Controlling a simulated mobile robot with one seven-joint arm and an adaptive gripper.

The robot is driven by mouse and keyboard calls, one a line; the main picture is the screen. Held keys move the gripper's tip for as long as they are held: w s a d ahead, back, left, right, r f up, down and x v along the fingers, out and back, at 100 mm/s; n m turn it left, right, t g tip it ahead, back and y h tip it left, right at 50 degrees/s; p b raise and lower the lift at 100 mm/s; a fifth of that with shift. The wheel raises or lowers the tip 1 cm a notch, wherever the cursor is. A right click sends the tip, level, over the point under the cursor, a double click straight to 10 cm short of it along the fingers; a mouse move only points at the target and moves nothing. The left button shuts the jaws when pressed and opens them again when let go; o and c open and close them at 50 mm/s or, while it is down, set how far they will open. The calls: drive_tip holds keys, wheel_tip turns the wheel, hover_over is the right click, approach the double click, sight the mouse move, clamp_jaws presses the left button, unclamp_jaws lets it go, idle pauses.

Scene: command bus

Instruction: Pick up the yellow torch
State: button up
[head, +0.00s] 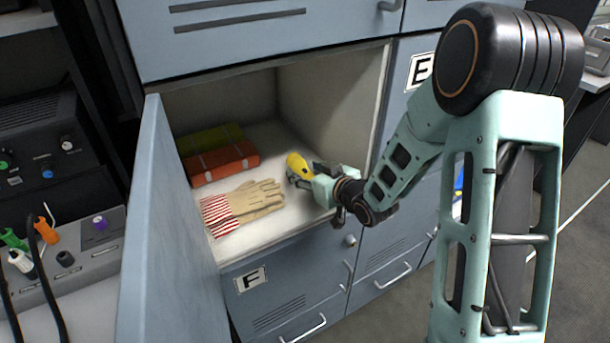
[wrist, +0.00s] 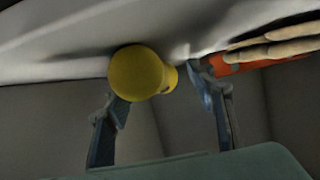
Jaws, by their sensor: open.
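The yellow torch (head: 298,165) lies on the shelf floor inside the open locker, right of the gloves. In the wrist view the torch (wrist: 138,73) shows its round yellow end, close to the left finger and partly overlapping it. My gripper (head: 300,177) is inside the locker at the torch, its fingers partly hidden in the head view. In the wrist view my gripper (wrist: 160,110) is open, with a clear gap between the torch and the right finger. I cannot tell whether the left finger touches the torch.
Beige gloves with striped cuffs (head: 242,205) lie left of the torch. An orange case (head: 222,162) and an olive case (head: 210,138) lie behind them. The open locker door (head: 170,220) stands at the left, and the locker's side wall (head: 335,105) at the right.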

drive_tip(key=shift+w+a+f, duration=0.15)
drive_tip(key=shift+w+a, duration=0.1)
drive_tip(key=shift+w, duration=0.05)
drive_tip(key=shift+c, duration=0.4)
drive_tip(key=c, duration=1.3)
drive_tip(key=shift+r, duration=0.25)
